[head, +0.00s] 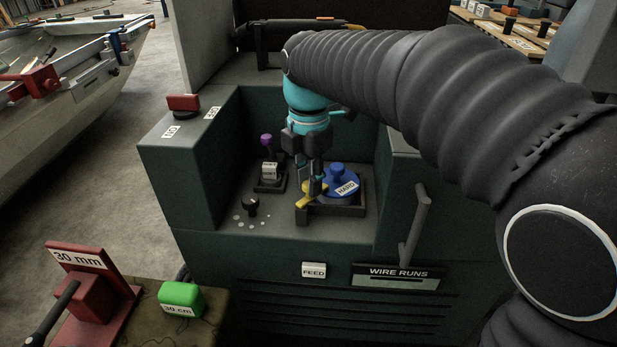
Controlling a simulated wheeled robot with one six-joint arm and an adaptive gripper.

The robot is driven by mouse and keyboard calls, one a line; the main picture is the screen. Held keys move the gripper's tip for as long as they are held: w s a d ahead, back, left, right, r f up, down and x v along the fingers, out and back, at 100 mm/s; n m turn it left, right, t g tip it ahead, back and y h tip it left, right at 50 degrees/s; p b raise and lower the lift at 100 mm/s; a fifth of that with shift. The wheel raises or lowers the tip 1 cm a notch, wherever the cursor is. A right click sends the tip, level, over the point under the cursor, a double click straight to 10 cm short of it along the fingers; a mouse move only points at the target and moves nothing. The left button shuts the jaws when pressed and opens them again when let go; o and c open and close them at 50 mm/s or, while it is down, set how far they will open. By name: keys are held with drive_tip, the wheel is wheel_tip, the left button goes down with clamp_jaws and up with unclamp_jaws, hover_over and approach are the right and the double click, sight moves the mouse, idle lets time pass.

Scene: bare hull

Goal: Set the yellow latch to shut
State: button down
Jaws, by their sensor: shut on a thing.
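The yellow latch (304,203) is at the front left of a dark block in the recess of a green machine. My gripper (313,190) points down from above and its fingers are shut on the latch. The fingers hide part of the latch, so I cannot tell its exact setting. A round blue knob (338,171) with a "HARD" label sits right beside it, on the same block.
A purple-topped lever (267,143) and a small black knob (251,204) stand left of the latch. The recess walls (200,165) close in at both sides. A grey handle (417,225) is on the machine's front right. A green block (181,298) lies at the front left.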

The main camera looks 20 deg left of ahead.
drive_tip(key=c, duration=0.9)
unclamp_jaws()
drive_tip(key=shift+s+a, duration=0.15)
drive_tip(key=shift+c, duration=0.2)
drive_tip(key=shift+r, duration=0.55)
wheel_tip(320, 180, up, 11)
drive_tip(key=shift+f, duration=0.1)
